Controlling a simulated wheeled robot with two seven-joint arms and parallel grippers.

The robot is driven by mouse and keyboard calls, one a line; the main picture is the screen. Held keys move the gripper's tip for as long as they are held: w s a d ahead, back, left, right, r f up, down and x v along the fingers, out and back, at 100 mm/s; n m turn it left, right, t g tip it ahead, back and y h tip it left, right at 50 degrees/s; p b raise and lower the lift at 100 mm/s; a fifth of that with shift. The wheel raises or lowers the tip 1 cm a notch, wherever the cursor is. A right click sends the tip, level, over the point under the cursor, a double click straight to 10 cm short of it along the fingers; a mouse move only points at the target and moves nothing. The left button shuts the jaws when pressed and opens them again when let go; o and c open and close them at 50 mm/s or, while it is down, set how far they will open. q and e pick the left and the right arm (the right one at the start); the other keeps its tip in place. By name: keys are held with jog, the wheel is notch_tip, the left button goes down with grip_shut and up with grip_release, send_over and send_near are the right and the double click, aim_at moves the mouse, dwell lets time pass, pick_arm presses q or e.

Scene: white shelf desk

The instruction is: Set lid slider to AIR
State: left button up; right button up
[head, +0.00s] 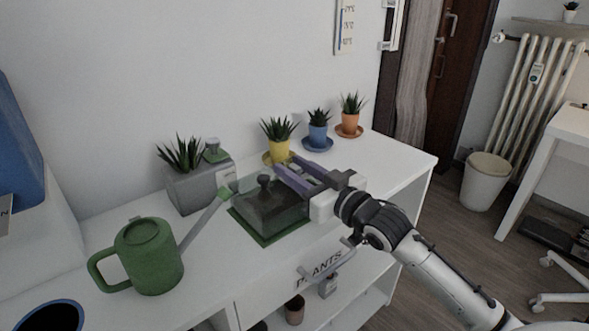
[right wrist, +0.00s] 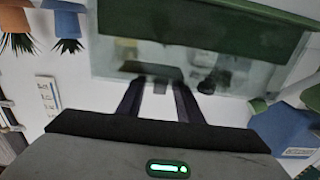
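A clear lid (head: 262,202) with a dark knob (head: 264,181) covers a green tray (head: 262,238) on the white desk. My right gripper (head: 284,165) is over the lid's back right part. Its two purple fingers are apart. In the right wrist view the fingers (right wrist: 157,90) point at a dark piece (right wrist: 150,70) on the lid, which may be the slider. A small grey tab (right wrist: 160,87) shows between the fingers; I cannot tell whether they touch it. The knob (right wrist: 208,86) is to its right there. No AIR marking is readable. My left gripper is not in view.
A green watering can (head: 150,258) stands left of the tray, its spout reaching toward the lid. A grey planter (head: 198,188) is behind. Yellow (head: 279,150), blue (head: 318,135) and orange (head: 349,122) pots line the wall. The desk's right end is clear.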

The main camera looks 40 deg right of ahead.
grip_shut()
jog(key=d+p, duration=0.1)
jog(key=d, duration=0.2)
jog(key=shift+w+d, duration=0.1)
jog(key=shift+w, duration=0.05)
jog(key=shift+d, duration=0.3)
grip_release()
jog(key=s+p, duration=0.1)
jog(key=s, duration=0.9)
jog(key=shift+s+d, duration=0.15)
jog(key=shift+d, duration=0.25)
